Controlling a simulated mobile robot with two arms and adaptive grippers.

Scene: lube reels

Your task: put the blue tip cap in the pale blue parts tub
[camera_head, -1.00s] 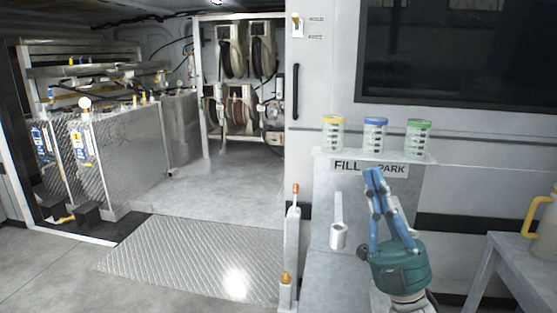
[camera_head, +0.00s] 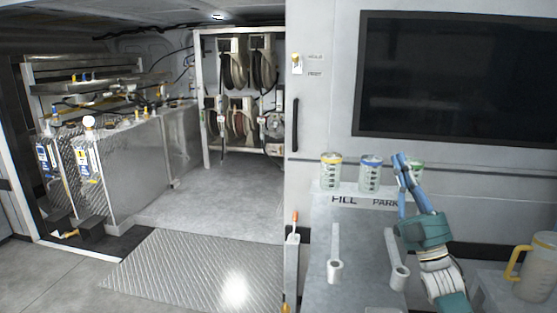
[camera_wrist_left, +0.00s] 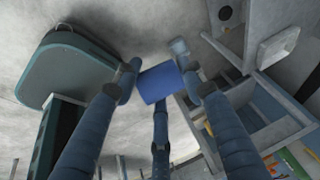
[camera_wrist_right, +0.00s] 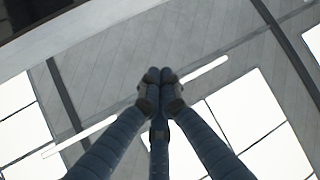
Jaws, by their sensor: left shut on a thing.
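The blue tip cap (camera_wrist_left: 158,83) shows in the left wrist view between the fingertips of my left gripper (camera_wrist_left: 160,85), which is shut on it. My left gripper is out of the head view. My right gripper (camera_head: 402,160) is raised in front of the green-lidded jar in the head view. In the right wrist view its fingertips (camera_wrist_right: 160,80) are together, with nothing visible between them. I cannot make out the pale blue parts tub for certain. A pale tray-like thing (camera_wrist_left: 277,46) shows at the upper right of the left wrist view.
Jars with yellow (camera_head: 331,172), blue (camera_head: 370,174) and green (camera_head: 416,172) lids stand on a ledge above the grey bench. Two pale holders (camera_head: 335,268) (camera_head: 398,275) are on the bench. A jug (camera_head: 538,268) with a yellow handle stands at right. The floor at left is open.

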